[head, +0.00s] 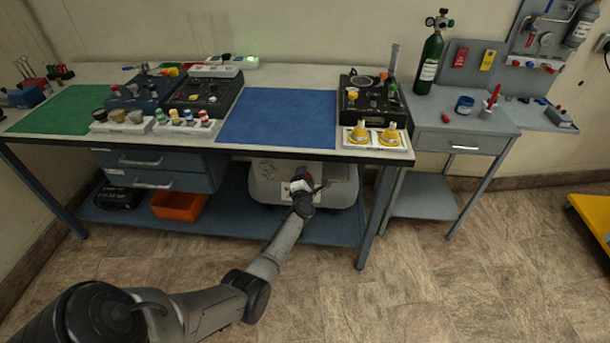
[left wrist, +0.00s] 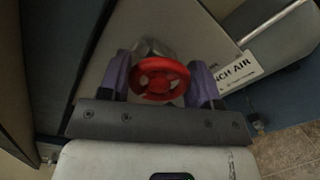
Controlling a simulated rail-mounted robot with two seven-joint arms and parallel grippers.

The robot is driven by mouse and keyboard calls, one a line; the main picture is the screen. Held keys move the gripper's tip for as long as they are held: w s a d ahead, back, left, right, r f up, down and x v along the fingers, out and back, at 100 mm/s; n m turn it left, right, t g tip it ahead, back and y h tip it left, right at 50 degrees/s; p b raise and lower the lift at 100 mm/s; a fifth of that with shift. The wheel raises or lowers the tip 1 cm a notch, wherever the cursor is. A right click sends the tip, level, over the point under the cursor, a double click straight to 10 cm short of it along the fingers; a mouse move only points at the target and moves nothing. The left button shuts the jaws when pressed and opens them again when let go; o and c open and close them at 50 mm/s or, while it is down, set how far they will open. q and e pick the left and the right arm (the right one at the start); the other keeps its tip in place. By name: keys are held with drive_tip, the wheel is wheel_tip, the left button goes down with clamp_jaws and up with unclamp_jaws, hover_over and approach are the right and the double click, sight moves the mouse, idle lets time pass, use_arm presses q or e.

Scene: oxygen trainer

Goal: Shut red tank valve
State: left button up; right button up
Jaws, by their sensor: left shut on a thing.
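The red valve handwheel (left wrist: 160,78) sits between the two purple-tipped fingers of my left gripper (left wrist: 163,82) in the left wrist view. The gripper is shut on the wheel's rim from both sides. A grey metal valve body shows behind the wheel. In the head view my left gripper (head: 301,186) reaches to the front of the grey tank (head: 265,188) under the bench; the wheel itself is mostly hidden there by the gripper. A white label reading "NCH AIR" (left wrist: 235,72) is on the tank to the right of the wheel. My right gripper is not seen.
The tank stands on the blue lower shelf (head: 230,226) under the workbench, whose tabletop (head: 300,75) is above my arm. An orange bin (head: 178,206) and drawers (head: 150,170) are to the left. A bench leg (head: 378,220) stands to the right. The floor in front is clear.

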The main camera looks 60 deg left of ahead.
use_arm(q)
drive_tip(key=m+p, duration=0.1)
drive_tip(key=m, duration=0.3)
drive_tip(key=shift+m+p, duration=0.3)
drive_tip(key=shift+p, duration=0.05)
drive_tip(key=m+p, duration=0.1)
drive_tip(key=m, duration=0.2)
drive_tip(key=shift+m, duration=0.4)
drive_tip(key=m+p, duration=0.1)
drive_tip(key=m, duration=0.2)
drive_tip(key=shift+f+m+p, duration=0.1)
drive_tip(key=shift+m+p, duration=0.35)
drive_tip(key=shift+m, duration=1.05)
drive_tip(key=o, duration=0.9)
